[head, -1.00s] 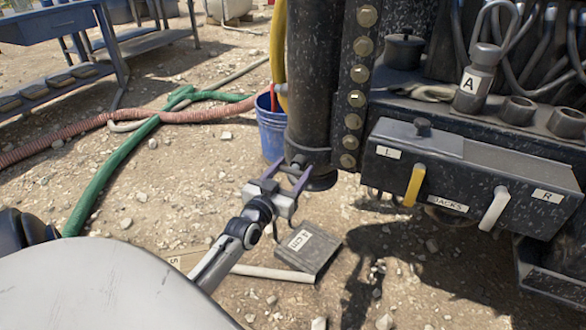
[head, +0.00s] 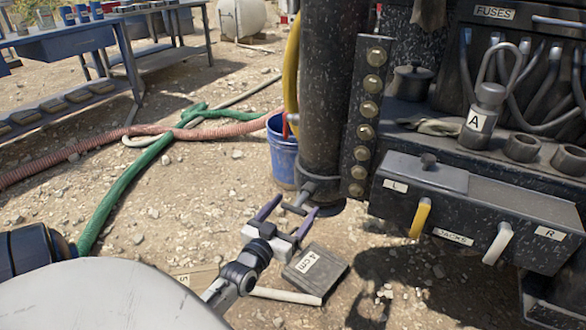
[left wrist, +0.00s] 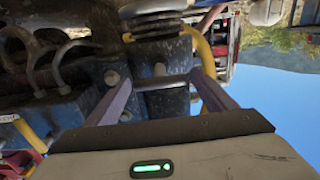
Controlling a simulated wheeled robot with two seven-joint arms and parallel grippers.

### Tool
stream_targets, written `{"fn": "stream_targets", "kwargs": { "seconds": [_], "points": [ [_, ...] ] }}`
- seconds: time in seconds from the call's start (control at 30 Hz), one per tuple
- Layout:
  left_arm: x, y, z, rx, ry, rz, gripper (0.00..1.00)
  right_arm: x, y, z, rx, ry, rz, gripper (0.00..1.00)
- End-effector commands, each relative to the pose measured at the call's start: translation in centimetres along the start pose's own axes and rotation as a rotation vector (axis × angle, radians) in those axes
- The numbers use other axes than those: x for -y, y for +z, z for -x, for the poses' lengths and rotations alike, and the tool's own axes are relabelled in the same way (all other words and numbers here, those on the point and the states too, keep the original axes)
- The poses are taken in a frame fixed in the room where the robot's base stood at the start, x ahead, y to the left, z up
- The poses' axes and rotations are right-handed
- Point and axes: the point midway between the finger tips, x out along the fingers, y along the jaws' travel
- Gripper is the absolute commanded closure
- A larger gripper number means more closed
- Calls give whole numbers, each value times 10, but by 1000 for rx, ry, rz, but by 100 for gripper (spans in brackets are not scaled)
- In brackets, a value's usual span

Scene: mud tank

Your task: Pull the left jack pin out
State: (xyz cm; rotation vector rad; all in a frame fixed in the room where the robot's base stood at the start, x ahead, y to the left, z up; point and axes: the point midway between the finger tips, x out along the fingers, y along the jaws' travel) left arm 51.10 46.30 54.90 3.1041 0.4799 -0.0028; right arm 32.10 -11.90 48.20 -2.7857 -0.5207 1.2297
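The left jack (head: 333,110) is a dark upright cylinder in the middle of the head view. The left jack pin (head: 294,208) is a grey rod with a crossbar handle, low on the jack's near side. My left gripper (head: 297,204) has its two purple fingers at the ends of that crossbar, which fills the gap between them. In the left wrist view the pin's crossbar (left wrist: 163,82) spans the space between the fingers (left wrist: 161,74). I cannot tell how much of the rod is inside the jack. My right gripper is out of view.
A block marked 4 cm (head: 315,272) lies on the stony ground near the gripper. A blue bucket (head: 283,155) stands behind the jack. The jacks control box (head: 470,205), with yellow and white levers, is to the right.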

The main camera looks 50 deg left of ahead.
Motion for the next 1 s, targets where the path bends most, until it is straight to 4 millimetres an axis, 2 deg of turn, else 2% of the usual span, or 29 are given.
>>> {"fn": "stream_targets", "kwargs": {
  "seconds": [0.17, 0.27, 0.5, 0.7, 0.83, 1.0],
  "points": [
    [0, -1, 3, 0, 0, 0, 23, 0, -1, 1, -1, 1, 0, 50],
    [0, -1, 14, 3, 0, 0, 23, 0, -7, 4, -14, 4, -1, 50],
    [0, -2, 61, 5, -1, -1, 23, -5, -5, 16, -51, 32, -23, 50],
    [0, -1, 92, 3, -1, 0, 23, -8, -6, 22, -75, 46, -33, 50],
    [0, 0, 102, 1, -1, 0, 23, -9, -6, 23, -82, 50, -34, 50],
    [0, 0, 104, 0, 0, 0, 23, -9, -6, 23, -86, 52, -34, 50]
  ]
}}
